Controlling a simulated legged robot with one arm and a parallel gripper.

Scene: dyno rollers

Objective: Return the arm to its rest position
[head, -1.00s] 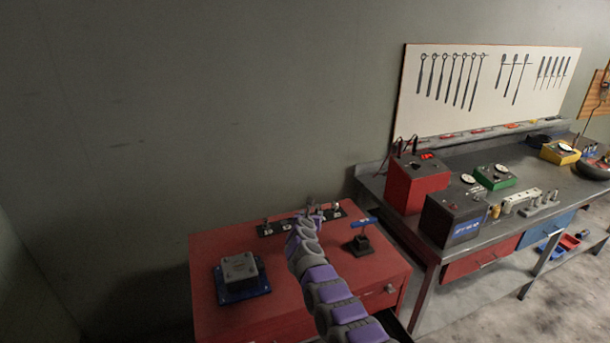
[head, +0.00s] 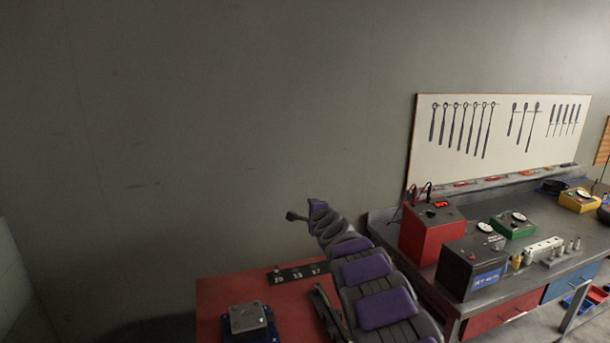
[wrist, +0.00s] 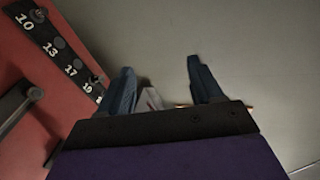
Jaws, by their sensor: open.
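My arm, purple and grey, rises from the lower right of the head view above the red cabinet top (head: 235,290). My gripper (head: 292,216) is at its upper end, in front of the bare grey wall. In the wrist view my gripper (wrist: 160,85) shows two dark fingers spread wide apart with nothing between them. It is open and empty, clear of the cabinet.
A black strip with numbered sockets (head: 297,273) lies on the cabinet top; it also shows in the wrist view (wrist: 55,45). A grey block on a blue base (head: 248,318) is at front left. A workbench (head: 540,262) with a red box (head: 430,232) stands at right.

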